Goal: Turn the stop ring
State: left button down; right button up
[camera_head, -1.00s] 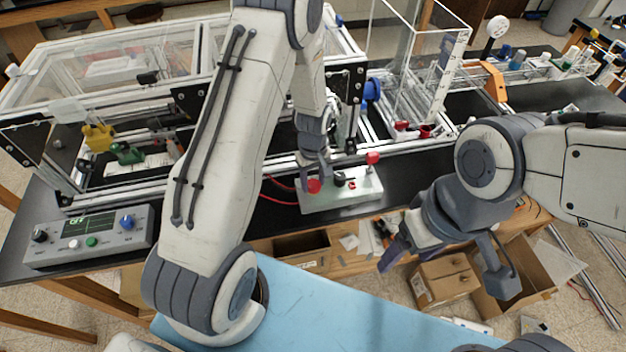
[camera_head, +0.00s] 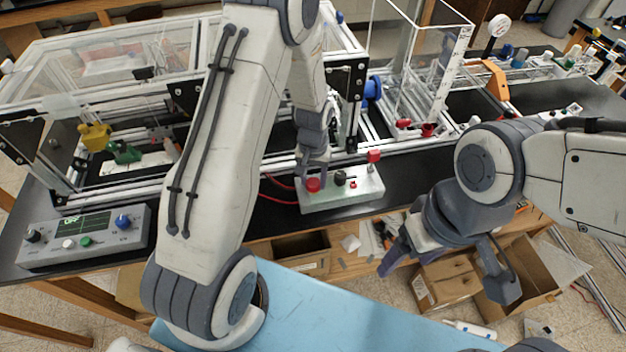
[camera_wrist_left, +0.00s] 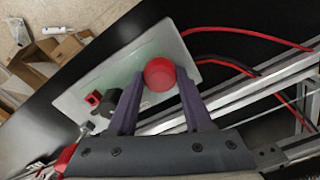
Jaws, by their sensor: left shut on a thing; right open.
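The red round stop ring (camera_head: 313,185) sits at the left end of a pale control box (camera_head: 342,199) on the black bench. It also shows as a red dome in the left wrist view (camera_wrist_left: 159,74). My left gripper (camera_head: 314,178) is down at the box, with its two fingers on either side of the red ring, shut on it. The fingers hide part of the ring in the head view. A black knob (camera_head: 340,178) and a small red square part (camera_wrist_left: 93,98) are beside it on the box. My right gripper (camera_head: 446,282) is open and empty, off the bench front.
Red cables run from the box's left side. The aluminium extrusion frame is close behind it. A grey instrument (camera_head: 85,235) with a green screen is at the left. Cardboard boxes lie on the floor below.

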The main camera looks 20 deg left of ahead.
aim_at(313, 182)
pick_arm(q)
jog(key=shift+m, duration=0.8)
jog(key=shift+c, duration=1.5)
grip_release()
notch_tip(313, 182, up, 10)
jog(key=b, duration=0.2)
jog(key=shift+r+b, duration=0.2)
jog(key=shift+b, duration=0.1)
